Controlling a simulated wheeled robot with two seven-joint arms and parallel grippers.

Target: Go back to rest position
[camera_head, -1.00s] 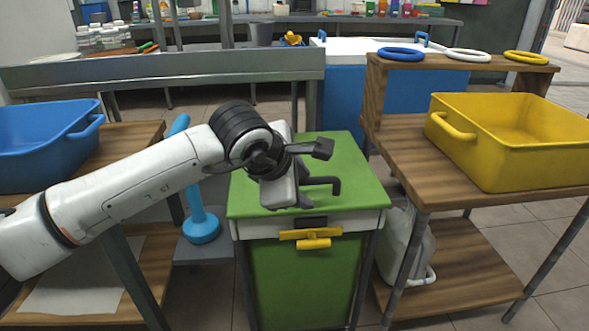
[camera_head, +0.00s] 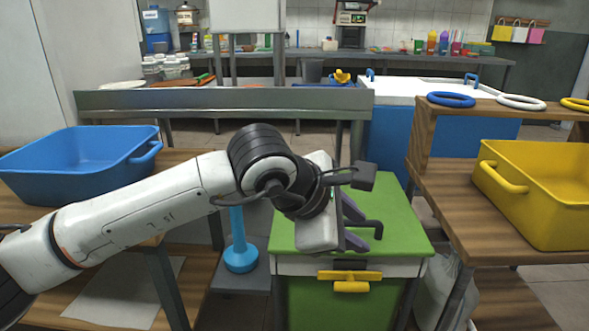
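My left arm comes in from the left, and my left gripper (camera_head: 355,226) is over the green top of the press cabinet (camera_head: 395,205). Its two dark fingers look parted, with nothing visible between them, though the gripper body partly hides them. A black bent handle (camera_head: 374,223) stands on the green top just beyond the fingers; I cannot tell whether they touch it. A yellow handle (camera_head: 350,276) is on the cabinet's front. My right gripper is not in view.
A blue bin (camera_head: 80,160) sits on the left wooden table. A yellow bin (camera_head: 545,215) stands on the right table, below a shelf with blue (camera_head: 451,99), white and yellow rings. A blue plunger-like object (camera_head: 240,257) stands left of the cabinet. A metal counter (camera_head: 220,101) crosses behind.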

